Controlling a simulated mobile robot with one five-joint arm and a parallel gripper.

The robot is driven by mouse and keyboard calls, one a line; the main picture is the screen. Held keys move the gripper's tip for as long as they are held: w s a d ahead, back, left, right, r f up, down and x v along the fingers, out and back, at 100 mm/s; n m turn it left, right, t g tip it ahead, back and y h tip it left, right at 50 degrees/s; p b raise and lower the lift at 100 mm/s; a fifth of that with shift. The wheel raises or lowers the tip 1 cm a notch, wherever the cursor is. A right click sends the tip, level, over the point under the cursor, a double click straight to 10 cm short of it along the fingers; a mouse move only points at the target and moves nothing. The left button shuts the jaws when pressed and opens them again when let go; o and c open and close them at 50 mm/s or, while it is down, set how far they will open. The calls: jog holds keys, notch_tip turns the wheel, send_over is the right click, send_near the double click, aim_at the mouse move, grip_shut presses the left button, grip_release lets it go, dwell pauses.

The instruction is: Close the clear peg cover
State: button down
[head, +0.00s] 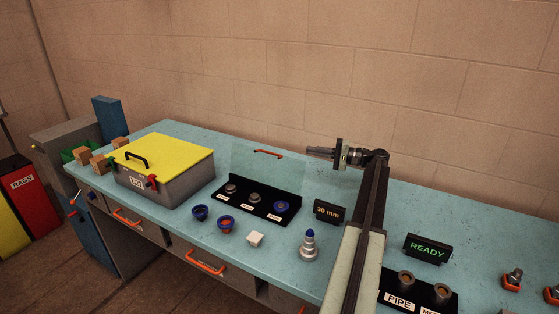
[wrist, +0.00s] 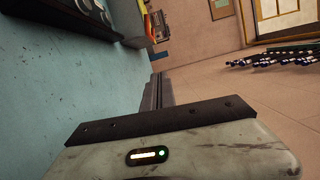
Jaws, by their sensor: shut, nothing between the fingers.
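The clear peg cover (head: 275,168) is a faint see-through panel with an orange-red handle (head: 267,153) along its top edge. It appears raised at the back of a black peg rack (head: 257,200), so the pegs are exposed from the front. The rack holds three short pegs, and a blue ring sits around the right one (head: 281,206). My gripper (head: 312,152) is shut and empty, to the right of the handle and pointing left, apart from it. In the wrist view my gripper's fingers (wrist: 157,88) show dark and together; the cover cannot be made out there.
A grey box with a yellow lid (head: 165,150) stands left of the rack. A READY sign (head: 428,248) is at right.

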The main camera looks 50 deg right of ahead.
aim_at(267, 166)
jog(key=w+a, duration=0.8)
jog(key=shift+w+a+f, duration=0.2)
jog(key=shift+a+f, duration=0.1)
jog(key=shift+a, duration=0.1)
